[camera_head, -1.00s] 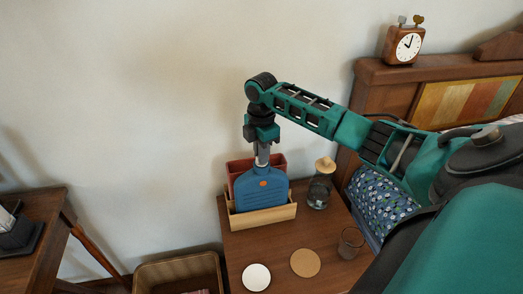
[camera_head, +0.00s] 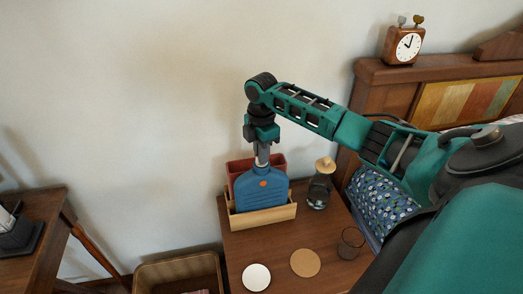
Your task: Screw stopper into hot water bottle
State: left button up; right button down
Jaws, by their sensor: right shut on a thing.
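The hot water bottle (camera_head: 260,194) is blue with an orange dot. It stands upright in a light wooden holder (camera_head: 264,217) on the bedside table. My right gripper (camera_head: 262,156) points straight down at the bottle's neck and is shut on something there. A grey piece shows between the fingers and the neck. The stopper itself cannot be told apart from the fingers and the neck at this size. My left gripper is not in view.
Behind the bottle is a red container (camera_head: 241,167). A corked glass jar (camera_head: 320,188), a drinking glass (camera_head: 351,243), a cork coaster (camera_head: 305,263) and a white disc (camera_head: 256,278) are on the table (camera_head: 235,249). A wicker basket (camera_head: 178,270) stands at its left.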

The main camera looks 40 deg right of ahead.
dwell(0.5)
jog(key=shift+r+m+p, duration=0.15)
jog(key=shift+m+p, duration=0.35)
jog(key=shift+p, duration=0.1)
jog(key=m, duration=0.3)
jog(key=shift+f+m, duration=0.2)
jog(key=shift+m, duration=0.1)
jog(key=m, duration=0.4)
jog(key=shift+m, duration=0.3)
jog(key=shift+m, duration=0.9)
jog(key=m, duration=0.7)
